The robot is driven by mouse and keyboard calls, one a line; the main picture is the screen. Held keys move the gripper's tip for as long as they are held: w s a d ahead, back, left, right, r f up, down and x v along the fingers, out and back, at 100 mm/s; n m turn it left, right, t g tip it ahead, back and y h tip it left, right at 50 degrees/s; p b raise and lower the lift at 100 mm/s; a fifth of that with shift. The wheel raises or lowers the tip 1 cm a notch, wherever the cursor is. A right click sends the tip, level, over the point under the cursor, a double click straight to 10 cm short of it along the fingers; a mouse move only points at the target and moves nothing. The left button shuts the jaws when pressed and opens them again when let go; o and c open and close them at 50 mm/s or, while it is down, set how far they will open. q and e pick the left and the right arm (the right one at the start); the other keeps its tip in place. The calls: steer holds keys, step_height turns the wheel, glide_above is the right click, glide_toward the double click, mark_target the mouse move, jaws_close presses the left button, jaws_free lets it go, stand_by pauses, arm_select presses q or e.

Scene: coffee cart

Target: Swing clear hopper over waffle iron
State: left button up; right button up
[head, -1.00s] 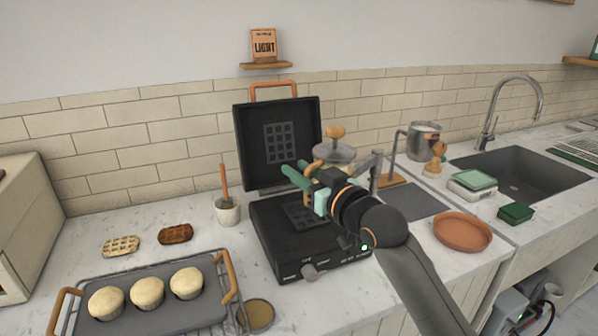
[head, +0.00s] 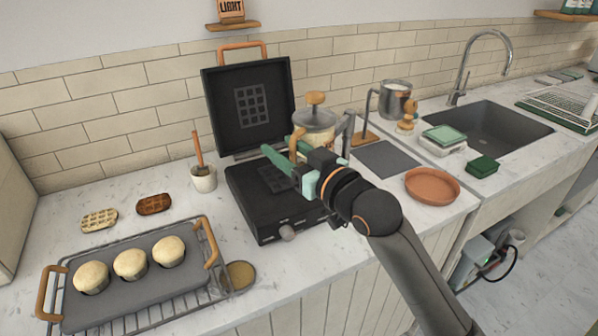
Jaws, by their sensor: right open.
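The clear hopper (head: 318,130) has a lid with a wooden knob and a wooden side handle (head: 296,146). It hangs from a grey stand, behind and right of the waffle iron's base. The black waffle iron (head: 262,208) is open, its lid (head: 250,105) raised upright at the back and its lower grid bare. My right gripper (head: 282,144) is open in front of the hopper, over the iron's right part. Its green fingers appear on either side of the hopper's handle; contact cannot be told. The gripper hides the hopper's bottom. My left gripper is out of view.
A tool crock (head: 203,180) stands left of the iron. A muffin tray (head: 130,300) and two waffles lie farther left.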

steer(key=shift+s+f+p, duration=0.15)
steer(key=shift+s+p, duration=0.3)
steer(key=shift+s, duration=0.9)
steer(key=o, duration=0.4)
steer(key=shift+s+d+p, duration=0.25)
steer(key=shift+s+p, duration=0.1)
steer(key=shift+s, duration=0.45)
steer(key=shift+o, duration=0.2)
steer(key=shift+s+d+p, duration=0.25)
steer(key=shift+s, duration=0.4)
steer(key=shift+s+d+p, duration=0.2)
steer(key=shift+s+p, duration=0.05)
steer(key=shift+s, duration=0.4)
steer(key=shift+s+d, duration=0.1)
steer(key=shift+s, duration=0.2)
steer(key=shift+c, duration=0.7)
steer(key=shift+s+r, duration=0.3)
steer(key=shift+s, duration=0.65)
steer(key=c, duration=0.3)
steer(key=shift+w+d+f+p, duration=0.2)
steer(key=shift+w+p, duration=0.1)
steer(key=shift+p, duration=0.25)
